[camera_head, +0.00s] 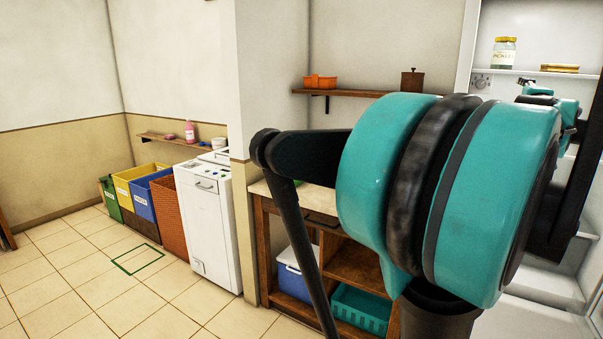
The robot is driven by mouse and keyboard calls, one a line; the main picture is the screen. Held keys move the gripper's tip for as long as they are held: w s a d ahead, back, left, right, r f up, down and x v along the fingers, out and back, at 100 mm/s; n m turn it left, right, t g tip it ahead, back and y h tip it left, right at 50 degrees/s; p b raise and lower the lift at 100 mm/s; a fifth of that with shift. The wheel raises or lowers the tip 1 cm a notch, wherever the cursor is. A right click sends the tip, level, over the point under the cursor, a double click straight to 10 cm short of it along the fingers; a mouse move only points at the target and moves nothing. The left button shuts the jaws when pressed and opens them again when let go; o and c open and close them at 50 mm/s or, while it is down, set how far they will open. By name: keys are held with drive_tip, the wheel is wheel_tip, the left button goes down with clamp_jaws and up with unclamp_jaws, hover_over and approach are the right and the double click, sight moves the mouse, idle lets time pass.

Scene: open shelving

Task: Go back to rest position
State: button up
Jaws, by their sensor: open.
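My arm fills the right half of the head view, with a large teal and black joint close to the camera. Its far end shows small at the right, in front of the white open shelving (490,73). My gripper (525,86) is there, dark and small, at about the height of the upper shelf board and below the yellow items. It is open, and I see nothing held in it. The near joint and dark links hide part of the shelving.
A jar (503,53) and flat yellow items (559,68) stand on the upper shelf. A wooden wall shelf (345,93) holds an orange container (320,82) and a brown pot (412,81). A wooden workbench (262,240), a white washing machine (203,222) and coloured bins (143,198) stand left. Floor there is clear.

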drive_tip(key=w+a+f+n+g+y, duration=0.1)
drive_tip(key=a+f+n+g+y, duration=0.2)
drive_tip(key=a+f+n+y, duration=0.85)
drive_tip(key=w+a+f+n+g, duration=0.2)
drive_tip(key=a+f+n, duration=0.2)
drive_tip(key=a+f, duration=1.55)
drive_tip(key=s+a+f+n+g, duration=0.2)
drive_tip(key=s+a+f, duration=0.2)
drive_tip(key=f, duration=0.3)
drive_tip(key=s+a+f+n+g, duration=0.2)
drive_tip(key=s+a+f, duration=0.2)
drive_tip(key=s+f, duration=0.15)
drive_tip(key=s+f+n+g+h, duration=0.3)
drive_tip(key=s+f+g, duration=0.1)
drive_tip(key=s+f, duration=0.7)
drive_tip(key=shift+d+f, duration=0.4)
drive_tip(key=shift+s+d+f+n, duration=0.1)
drive_tip(key=shift+s+n, duration=0.15)
drive_tip(key=shift+c, duration=0.5)
